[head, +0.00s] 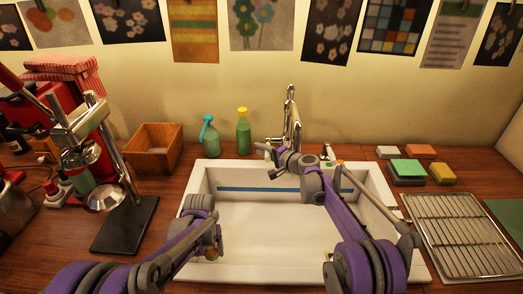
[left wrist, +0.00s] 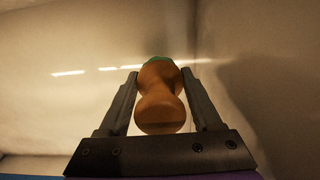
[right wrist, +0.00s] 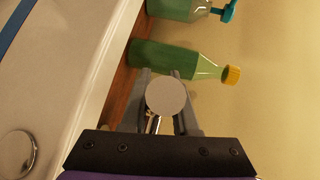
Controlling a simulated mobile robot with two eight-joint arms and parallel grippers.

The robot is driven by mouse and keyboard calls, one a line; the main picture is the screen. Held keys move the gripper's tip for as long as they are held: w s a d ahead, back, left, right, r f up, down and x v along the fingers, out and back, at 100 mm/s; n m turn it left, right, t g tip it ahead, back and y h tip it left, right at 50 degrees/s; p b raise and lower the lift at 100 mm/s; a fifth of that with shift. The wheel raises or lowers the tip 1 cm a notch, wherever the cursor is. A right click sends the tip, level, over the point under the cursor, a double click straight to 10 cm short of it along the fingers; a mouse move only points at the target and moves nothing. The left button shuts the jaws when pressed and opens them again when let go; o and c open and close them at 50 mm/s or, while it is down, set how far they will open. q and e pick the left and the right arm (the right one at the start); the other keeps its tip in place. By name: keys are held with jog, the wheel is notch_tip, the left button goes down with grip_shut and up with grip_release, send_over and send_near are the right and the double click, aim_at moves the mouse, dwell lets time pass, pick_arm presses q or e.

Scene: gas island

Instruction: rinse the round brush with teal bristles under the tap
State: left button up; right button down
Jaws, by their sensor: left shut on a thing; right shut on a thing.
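The brush's orange-brown wooden handle (left wrist: 160,105) stands between the fingers of my left gripper (left wrist: 160,88); a sliver of teal bristles shows at its far end. In the head view my left gripper (head: 213,243) is low inside the white sink, left of the middle, and the brush is mostly hidden. The chrome tap (head: 291,112) rises behind the sink's back edge. My right gripper (head: 268,149) is beside the tap, shut on a round pale knob (right wrist: 166,96) that appears to be part of it. I cannot make out running water.
The white sink (head: 418,262) has a drain (right wrist: 17,153). Two green bottles stand behind it, one with a teal pump (head: 210,138), one with a yellow cap (head: 243,134). A wire rack (head: 462,235) and sponges (head: 408,170) lie right. A lever press (head: 110,190) stands left.

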pick_arm(q)
jog(key=shift+w+r, duration=0.1)
jog(key=shift+r, duration=0.2)
pick_arm(e)
jog(key=shift+r+m+g, duration=0.3)
jog(key=shift+r+g, duration=0.1)
pick_arm(q)
jog(key=shift+w+r+p, duration=0.2)
jog(key=shift+r+p, duration=0.3)
jog(key=shift+p, duration=0.05)
pick_arm(e)
jog(key=shift+w+r+m+g+h, duration=0.15)
jog(key=shift+r+m+g+h, duration=0.25)
jog(key=shift+m+g, duration=0.1)
jog(key=c, duration=0.7)
grip_release()
pick_arm(q)
jog(key=shift+f, duration=0.1)
pick_arm(e)
jog(key=shift+d, duration=0.1)
